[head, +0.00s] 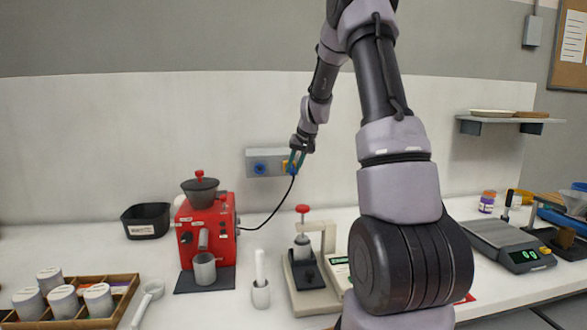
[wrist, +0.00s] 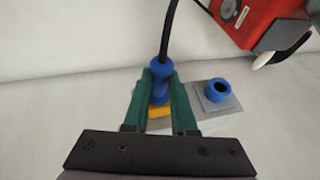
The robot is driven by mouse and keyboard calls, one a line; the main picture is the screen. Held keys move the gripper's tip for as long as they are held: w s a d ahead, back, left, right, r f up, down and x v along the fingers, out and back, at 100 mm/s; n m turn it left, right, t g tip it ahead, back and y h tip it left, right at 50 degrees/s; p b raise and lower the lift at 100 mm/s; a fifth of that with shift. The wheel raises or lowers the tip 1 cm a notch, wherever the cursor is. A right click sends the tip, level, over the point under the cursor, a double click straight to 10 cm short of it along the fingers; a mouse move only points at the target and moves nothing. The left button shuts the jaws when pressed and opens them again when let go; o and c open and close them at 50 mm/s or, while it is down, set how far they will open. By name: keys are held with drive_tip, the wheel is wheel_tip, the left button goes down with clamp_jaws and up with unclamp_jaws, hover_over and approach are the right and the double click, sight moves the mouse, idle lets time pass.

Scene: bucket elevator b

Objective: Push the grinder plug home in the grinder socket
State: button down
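The grinder plug (wrist: 160,84) is blue with a black cord (wrist: 170,38) leaving its end. My gripper's two green fingers lie along both sides of it in the wrist view (wrist: 160,80), shut on it. The plug is at the yellow socket (wrist: 159,112), which shows between the fingers. How deep the plug sits is hidden by the fingers. In the head view my gripper (head: 297,157) is at the right end of the grey wall box, and the cord (head: 278,208) runs down to the red grinder (head: 207,232).
A blue round socket (head: 260,168) sits beside the yellow one on the same box; it also shows in the wrist view (wrist: 218,88). A press (head: 304,262) stands below on the counter. A black bin (head: 146,221) and a scale (head: 508,244) stand farther off.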

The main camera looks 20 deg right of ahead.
drive_tip(key=shift+s+a, duration=0.15)
drive_tip(key=shift+s, duration=0.5)
idle(0.5)
drive_tip(key=shift+s+a, duration=0.25)
drive_tip(key=shift+s, duration=0.8)
drive_tip(key=shift+s+a, duration=0.2)
drive_tip(key=shift+s, duration=0.85)
drive_tip(key=shift+s, duration=0.1)
drive_tip(key=shift+s+a, duration=0.2)
drive_tip(key=shift+s, duration=0.75)
drive_tip(key=shift+s+a, duration=0.15)
drive_tip(key=shift+s, duration=0.8)
